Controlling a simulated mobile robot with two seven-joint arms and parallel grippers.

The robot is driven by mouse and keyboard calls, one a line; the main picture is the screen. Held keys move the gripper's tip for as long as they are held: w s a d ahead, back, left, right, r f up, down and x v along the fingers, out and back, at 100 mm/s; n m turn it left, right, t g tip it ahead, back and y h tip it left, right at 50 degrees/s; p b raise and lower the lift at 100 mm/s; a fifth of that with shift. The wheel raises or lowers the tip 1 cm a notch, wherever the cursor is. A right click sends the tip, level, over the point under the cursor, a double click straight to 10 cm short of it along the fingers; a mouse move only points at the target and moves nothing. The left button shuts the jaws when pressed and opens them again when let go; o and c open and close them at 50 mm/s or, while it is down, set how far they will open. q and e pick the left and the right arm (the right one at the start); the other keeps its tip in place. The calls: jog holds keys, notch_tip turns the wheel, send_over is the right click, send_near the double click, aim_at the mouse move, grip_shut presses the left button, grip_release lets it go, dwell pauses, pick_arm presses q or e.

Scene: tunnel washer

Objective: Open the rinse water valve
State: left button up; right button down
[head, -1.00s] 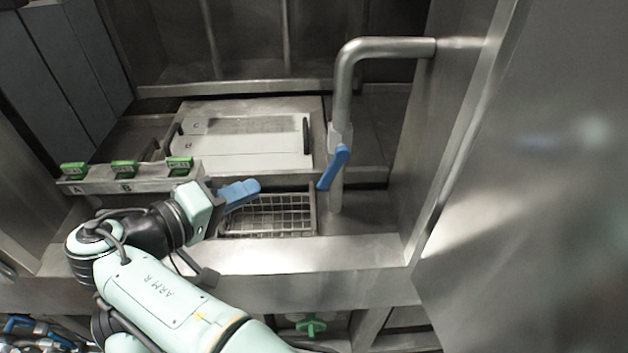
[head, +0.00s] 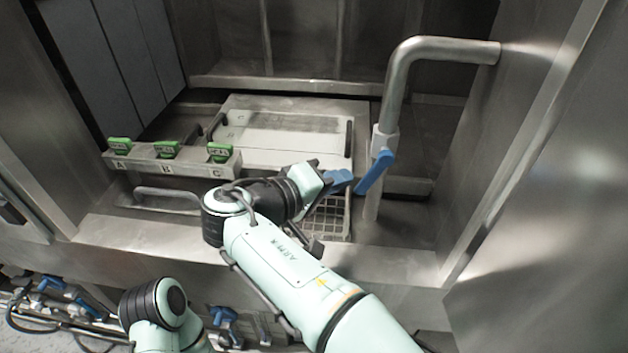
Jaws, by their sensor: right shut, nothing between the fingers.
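A blue lever handle (head: 375,172) sits on a grey valve body on a bent steel pipe (head: 398,85) at the right of the washer bay. The lever slants, its lower end pointing down and left, across the pipe's lower part. My right gripper (head: 345,181), with blue fingers, is shut and empty just left of the lever. Its fingertips are very close to the lever; I cannot tell whether they touch. My left gripper is not in view; part of my left arm shows at the bottom.
A white lidded panel (head: 285,133) lies behind. A wire basket (head: 335,222) is partly hidden under my right gripper. Steel walls close off the right side; more blue-handled valves (head: 222,315) sit low in front.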

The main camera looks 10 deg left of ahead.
aim_at(364, 189)
jog(key=shift+d+f, duration=0.3)
jog(key=shift+d, duration=0.45)
jog(key=shift+d+f+n+t+h, duration=0.6)
jog(key=shift+d+f+n+h, duration=0.15)
jog(key=shift+n+h, duration=0.2)
jog(key=shift+d+f+h, duration=0.2)
jog(key=shift+f+h, duration=0.05)
jog(key=shift+d+f, duration=0.15)
jog(key=shift+d, duration=0.15)
jog(key=shift+a, duration=0.15)
